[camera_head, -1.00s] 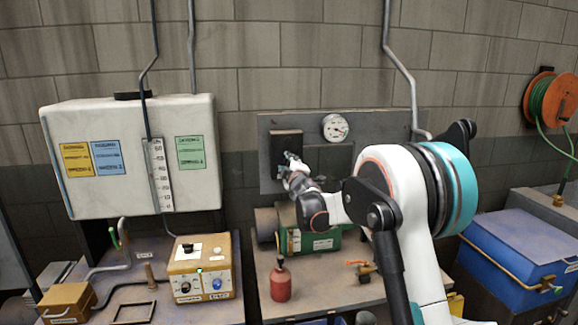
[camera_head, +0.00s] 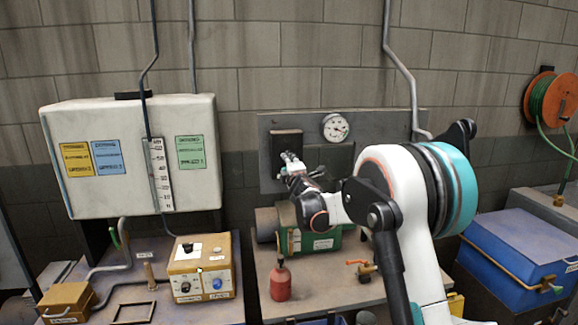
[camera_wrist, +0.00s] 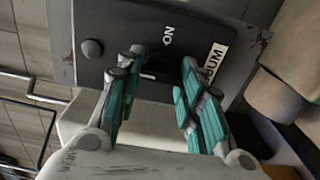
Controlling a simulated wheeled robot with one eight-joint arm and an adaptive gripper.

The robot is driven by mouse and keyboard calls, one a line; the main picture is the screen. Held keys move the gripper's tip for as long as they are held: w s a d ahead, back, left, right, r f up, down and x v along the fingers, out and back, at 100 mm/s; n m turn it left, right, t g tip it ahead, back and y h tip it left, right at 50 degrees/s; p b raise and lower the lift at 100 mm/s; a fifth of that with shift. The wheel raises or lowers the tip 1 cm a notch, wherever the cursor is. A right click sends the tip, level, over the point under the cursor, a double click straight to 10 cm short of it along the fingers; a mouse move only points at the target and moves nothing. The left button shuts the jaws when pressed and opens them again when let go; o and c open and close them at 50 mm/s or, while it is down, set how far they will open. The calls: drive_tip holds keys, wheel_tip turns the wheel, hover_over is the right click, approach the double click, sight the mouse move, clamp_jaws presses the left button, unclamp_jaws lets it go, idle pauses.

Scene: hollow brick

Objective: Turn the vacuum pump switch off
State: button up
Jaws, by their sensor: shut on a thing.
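The vacuum pump switch is a dark box (camera_head: 287,140) on the grey wall panel, left of the gauge. In the wrist view its dark face (camera_wrist: 125,22) fills the top middle, with a round knob at left, the word ON and a white label ending in "UUM". My gripper (camera_head: 288,160) is at the lower part of this box. In the wrist view my gripper (camera_wrist: 155,82) has its teal-padded fingers on either side of the switch's small lever and is shut on it. The fingers hide most of the lever, so its exact position is unclear.
A round gauge (camera_head: 335,127) is on the panel to the right. The green pump (camera_head: 318,241) sits on the bench below my gripper, with a red bottle (camera_head: 281,282) in front. A yellow control box (camera_head: 203,268) stands at left. A blue chest (camera_head: 520,250) is at right.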

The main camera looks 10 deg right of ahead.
drive_tip(key=o, duration=1.1)
drive_tip(key=shift+a, duration=0.1)
drive_tip(key=shift+c, duration=0.2)
drive_tip(key=shift+s, duration=0.1)
drive_tip(key=s, duration=1.2)
